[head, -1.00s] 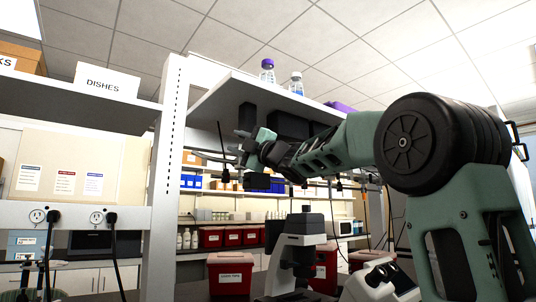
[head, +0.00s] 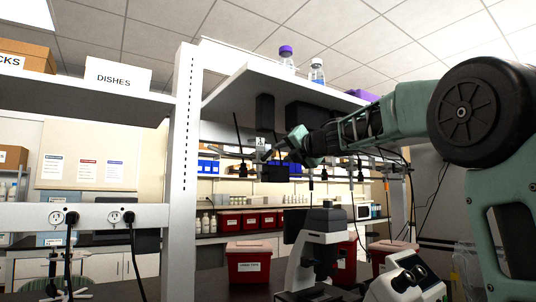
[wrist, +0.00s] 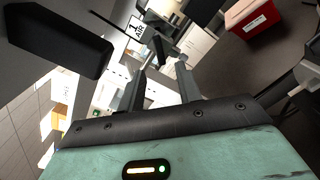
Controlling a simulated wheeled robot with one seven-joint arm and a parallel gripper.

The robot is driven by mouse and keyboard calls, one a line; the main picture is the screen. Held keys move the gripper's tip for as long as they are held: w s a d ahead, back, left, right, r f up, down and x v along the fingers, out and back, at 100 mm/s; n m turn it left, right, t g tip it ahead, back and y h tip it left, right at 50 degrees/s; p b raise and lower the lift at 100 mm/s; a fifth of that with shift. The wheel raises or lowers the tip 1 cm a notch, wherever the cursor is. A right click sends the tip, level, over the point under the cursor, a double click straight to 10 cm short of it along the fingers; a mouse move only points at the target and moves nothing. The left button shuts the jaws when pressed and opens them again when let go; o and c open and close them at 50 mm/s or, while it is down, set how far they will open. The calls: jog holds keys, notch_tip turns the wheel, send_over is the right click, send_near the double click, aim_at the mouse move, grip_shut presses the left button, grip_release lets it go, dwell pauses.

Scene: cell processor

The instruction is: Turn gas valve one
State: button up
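A small white sign marked with a 1 (wrist: 135,27) shows near the top of the wrist view. Beside it is a dark fitting with a lever-like part (wrist: 161,48), which looks like gas valve one. My gripper (wrist: 161,72) is open, its two grey fingers apart. The fitting shows beyond and between the fingertips; I cannot tell whether they touch it. In the head view my gripper (head: 277,153) is under the shelf, close to the white sign (head: 261,143). The valve itself is hard to make out there, partly hidden by my gripper.
The overhead shelf (head: 245,88) carries bottles, with black boxes (head: 311,116) mounted beneath it. A white post (head: 184,180) stands left. A microscope (head: 318,250) and red bins (head: 249,262) stand on the bench below. Other hanging fittings (head: 360,170) are to the right.

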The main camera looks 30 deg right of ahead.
aim_at(268, 155)
jog(key=w+p, duration=0.2)
jog(key=w, duration=0.8)
jog(key=shift+a+p, duration=0.2)
jog(key=shift+p, duration=0.1)
grip_shut()
